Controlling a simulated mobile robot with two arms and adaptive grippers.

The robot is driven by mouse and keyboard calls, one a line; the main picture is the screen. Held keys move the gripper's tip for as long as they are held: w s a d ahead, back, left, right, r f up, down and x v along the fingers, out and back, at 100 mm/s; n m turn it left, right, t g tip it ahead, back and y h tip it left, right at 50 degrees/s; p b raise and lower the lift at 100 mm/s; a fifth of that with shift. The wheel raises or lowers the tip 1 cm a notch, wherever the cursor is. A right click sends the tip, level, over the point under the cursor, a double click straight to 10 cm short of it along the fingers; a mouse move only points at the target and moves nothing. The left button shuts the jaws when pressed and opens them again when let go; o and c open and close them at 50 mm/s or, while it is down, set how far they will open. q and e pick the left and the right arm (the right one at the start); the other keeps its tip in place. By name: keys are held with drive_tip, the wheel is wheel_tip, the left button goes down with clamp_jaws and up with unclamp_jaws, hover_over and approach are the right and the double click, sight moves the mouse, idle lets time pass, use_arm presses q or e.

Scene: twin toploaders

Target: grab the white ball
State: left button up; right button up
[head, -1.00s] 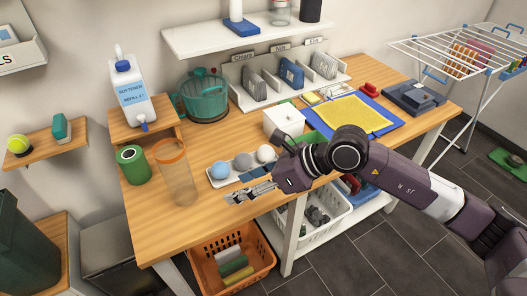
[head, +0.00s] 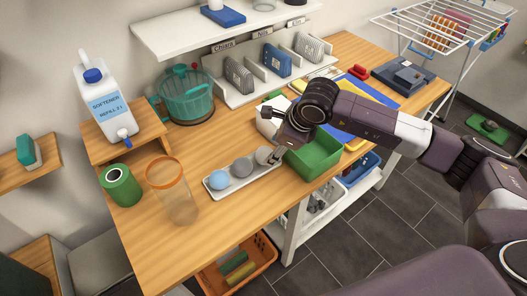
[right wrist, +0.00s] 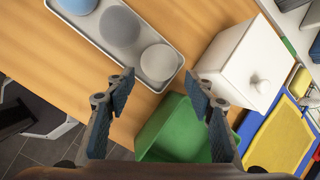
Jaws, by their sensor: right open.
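A white ball (head: 263,155) sits at the right end of a narrow white tray (head: 237,183) on the wooden table. A grey ball (head: 242,166) and a light blue ball (head: 219,177) sit to its left in the same tray. My right gripper (head: 274,154) is above the tray's right end and hides part of the white ball in the head view. In the right wrist view, my open fingers (right wrist: 160,78) have the white ball (right wrist: 159,62) showing between the fingertips; they are empty. Whether they touch it cannot be told. My left gripper is out of view.
A green bin (head: 316,160) stands close to the right of the tray, under my right arm. A white box with a knob (right wrist: 243,65) is behind it. A clear orange-rimmed container (head: 172,195) and a green roll (head: 121,186) stand left. The front left tabletop is clear.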

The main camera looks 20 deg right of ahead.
sight(269, 152)
drive_tip(key=x, duration=0.1)
drive_tip(key=p+x, duration=0.1)
drive_tip(key=x, duration=0.1)
drive_tip(key=shift+w+a+f+p, duration=0.2)
drive_tip(key=shift+a+f+p, duration=0.1)
drive_tip(key=shift+p, duration=0.1)
drive_tip(key=shift+w+f, duration=0.15)
drive_tip(key=shift+f, duration=0.35)
drive_tip(key=c, duration=0.7)
use_arm(q)
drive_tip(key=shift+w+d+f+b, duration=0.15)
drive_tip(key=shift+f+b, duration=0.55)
drive_tip(key=shift+b, duration=0.6)
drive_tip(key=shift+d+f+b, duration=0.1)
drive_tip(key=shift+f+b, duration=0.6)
drive_tip(key=shift+b, duration=0.6)
use_arm(e)
drive_tip(key=shift+a+r, duration=0.1)
drive_tip(key=shift+r, duration=9.95)
